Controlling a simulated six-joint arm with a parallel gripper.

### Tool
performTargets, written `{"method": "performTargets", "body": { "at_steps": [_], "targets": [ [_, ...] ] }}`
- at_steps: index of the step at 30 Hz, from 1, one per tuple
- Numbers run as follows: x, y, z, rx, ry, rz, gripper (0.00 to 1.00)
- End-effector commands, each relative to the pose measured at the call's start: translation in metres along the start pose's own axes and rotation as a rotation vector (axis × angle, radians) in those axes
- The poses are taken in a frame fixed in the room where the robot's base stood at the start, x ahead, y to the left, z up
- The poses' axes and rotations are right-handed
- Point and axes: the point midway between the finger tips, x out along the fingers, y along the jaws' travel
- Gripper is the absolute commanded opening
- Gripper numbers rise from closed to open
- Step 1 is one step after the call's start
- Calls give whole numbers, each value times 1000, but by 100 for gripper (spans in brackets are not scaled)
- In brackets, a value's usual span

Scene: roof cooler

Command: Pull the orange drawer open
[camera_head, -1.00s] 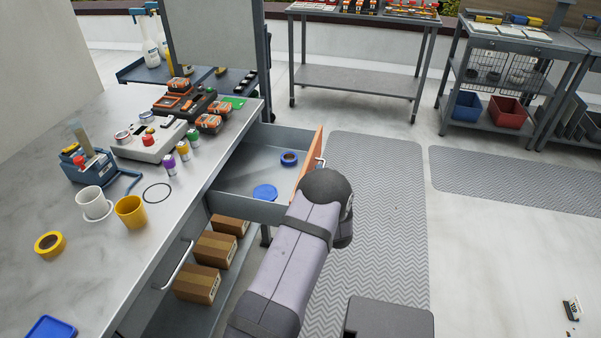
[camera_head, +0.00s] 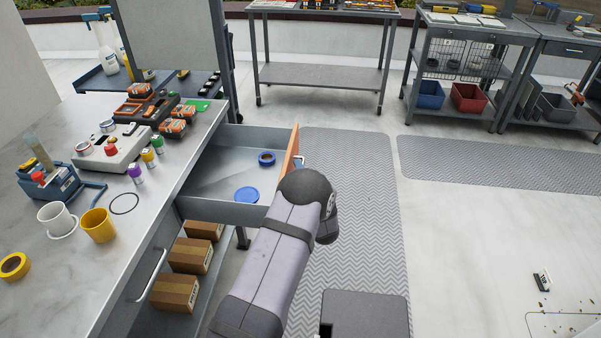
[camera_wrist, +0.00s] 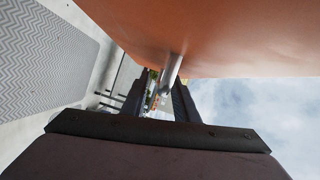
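The orange-fronted drawer (camera_head: 292,150) stands well out from the grey bench, its grey tray exposed. A blue tape roll (camera_head: 267,158) and a blue round lid (camera_head: 246,195) lie inside. The drawer's metal handle (camera_head: 301,160) is partly seen beside my wrist. In the wrist view the orange front (camera_wrist: 230,35) fills the top. The handle (camera_wrist: 171,70) sits between the two dark fingers of my gripper (camera_wrist: 162,90), which is shut on it. In the head view my arm hides the fingers.
The bench top (camera_head: 110,240) holds a yellow cup (camera_head: 98,225), a white cup (camera_head: 57,218) and tools. A lower drawer handle (camera_head: 148,272) shows at the bench front. Cardboard boxes (camera_head: 190,257) stand beneath. A grey floor mat (camera_head: 365,210) leaves free room right of the drawer.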

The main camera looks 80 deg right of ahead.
Motion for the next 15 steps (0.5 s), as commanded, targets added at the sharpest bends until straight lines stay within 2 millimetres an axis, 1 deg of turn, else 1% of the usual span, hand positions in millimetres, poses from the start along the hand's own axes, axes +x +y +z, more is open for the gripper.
{"method": "performTargets", "body": {
  "at_steps": [5,8,11,15],
  "targets": [
    [-2,0,0,0,0,0,27],
    [-8,0,-1,1,1,0,27],
    [-18,1,-1,2,2,2,27],
    [-37,1,-1,1,2,2,27]
  ]
}}
